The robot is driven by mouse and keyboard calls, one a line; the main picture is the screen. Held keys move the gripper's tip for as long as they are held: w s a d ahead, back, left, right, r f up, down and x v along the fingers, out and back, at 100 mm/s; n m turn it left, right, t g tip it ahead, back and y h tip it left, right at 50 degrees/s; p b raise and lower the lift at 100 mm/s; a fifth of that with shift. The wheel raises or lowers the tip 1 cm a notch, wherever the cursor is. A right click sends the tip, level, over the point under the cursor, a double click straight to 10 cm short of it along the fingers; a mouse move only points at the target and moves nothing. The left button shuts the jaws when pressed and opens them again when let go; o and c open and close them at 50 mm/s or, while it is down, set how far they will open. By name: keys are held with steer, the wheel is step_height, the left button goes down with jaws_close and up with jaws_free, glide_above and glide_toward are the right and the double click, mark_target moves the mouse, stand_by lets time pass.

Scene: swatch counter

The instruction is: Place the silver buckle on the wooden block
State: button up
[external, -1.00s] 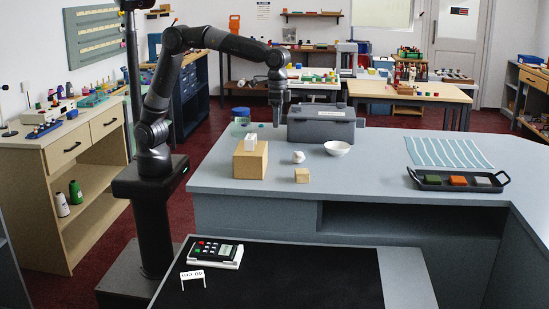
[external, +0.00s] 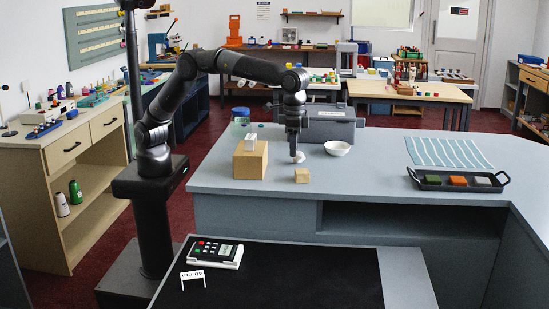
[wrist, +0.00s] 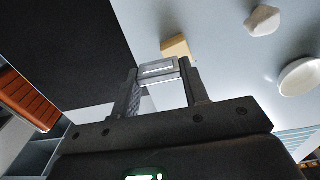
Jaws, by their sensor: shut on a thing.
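My gripper (wrist: 160,88) is shut on the silver buckle (wrist: 158,69), a small rectangular frame held between the fingertips in the wrist view. In the external view my gripper (external: 295,153) points down low over the grey counter, and the buckle cannot be made out there. The small wooden block (external: 301,176) sits on the counter, in front of the gripper in the picture. In the wrist view the block (wrist: 174,46) shows just beyond the buckle, partly covered by it. I cannot tell whether they touch; they look apart.
A white lump (wrist: 262,20) lies near the block, partly behind my gripper in the external view. A white bowl (external: 337,148) stands to the right. A larger wooden box (external: 250,164) with a white item on top stands left. A black tray (external: 430,183) sits far right.

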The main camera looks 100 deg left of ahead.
mark_target(304, 171)
steer(key=w+a+f, duration=0.2)
steer(key=w, duration=0.1)
steer(key=shift+w+a+f, duration=0.1)
steer(key=shift+a+f, duration=0.1)
steer(key=shift+f, duration=1.95)
steer(key=shift+f, duration=0.15)
steer(key=o, duration=0.9)
steer(key=shift+o, duration=0.2)
step_height(304, 171, up, 12)
steer(key=shift+r, duration=0.2)
